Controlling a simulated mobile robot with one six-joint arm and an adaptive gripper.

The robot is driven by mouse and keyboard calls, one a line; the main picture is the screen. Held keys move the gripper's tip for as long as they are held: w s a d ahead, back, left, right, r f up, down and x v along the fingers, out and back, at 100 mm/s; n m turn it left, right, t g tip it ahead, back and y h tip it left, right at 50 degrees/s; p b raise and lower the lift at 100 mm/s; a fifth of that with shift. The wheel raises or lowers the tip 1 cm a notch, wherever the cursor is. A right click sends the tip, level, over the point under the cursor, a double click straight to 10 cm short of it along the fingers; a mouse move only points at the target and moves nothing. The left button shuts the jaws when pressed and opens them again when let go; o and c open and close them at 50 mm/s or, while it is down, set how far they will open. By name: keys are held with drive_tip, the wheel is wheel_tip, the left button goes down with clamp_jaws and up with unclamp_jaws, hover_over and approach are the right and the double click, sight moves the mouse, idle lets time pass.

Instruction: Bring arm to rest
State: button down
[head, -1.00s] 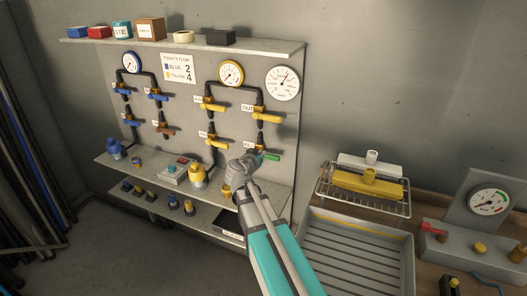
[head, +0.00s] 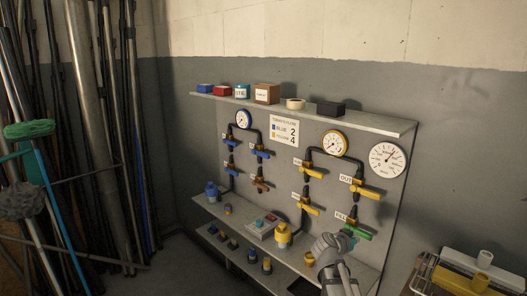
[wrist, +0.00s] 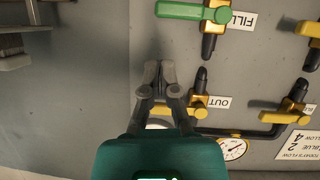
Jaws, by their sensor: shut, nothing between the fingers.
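My gripper (wrist: 158,72) is shut and empty in the wrist view, its fingertips close together in front of the grey valve panel. The wrist view shows the panel upside down. The green FILL handle (wrist: 193,12) is above and right of the fingertips. The yellow OUT handle (wrist: 208,113) is right of the fingers. In the head view my arm (head: 337,268) rises from the bottom edge, its end beside the green handle (head: 357,232). Contact with the panel cannot be made out.
A top shelf (head: 300,112) carries several small boxes and a tape roll. Lower ledges hold a yellow bottle (head: 283,236) and a blue bottle (head: 212,190). A wire rack (head: 425,272) stands at lower right. Poles and pipes (head: 85,110) lean at left.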

drive_tip(key=s+a+f+n+g+y+p, duration=0.2)
drive_tip(key=s+a+f+n+g+y, duration=0.1)
drive_tip(key=s+a, duration=0.4)
drive_tip(key=s+a+f+n+g+y+p, duration=0.2)
drive_tip(key=s+a+f+n+g+y, duration=0.2)
drive_tip(key=s+a+y, duration=0.3)
drive_tip(key=s+n+g, duration=0.1)
drive_tip(key=s, duration=0.4)
drive_tip(key=shift+s+a+f+g, duration=0.15)
drive_tip(key=shift+s+a+g, duration=0.15)
drive_tip(key=shift+a+g, duration=0.1)
drive_tip(key=c, duration=1.3)
unclamp_jaws()
drive_tip(key=shift+c, duration=0.2)
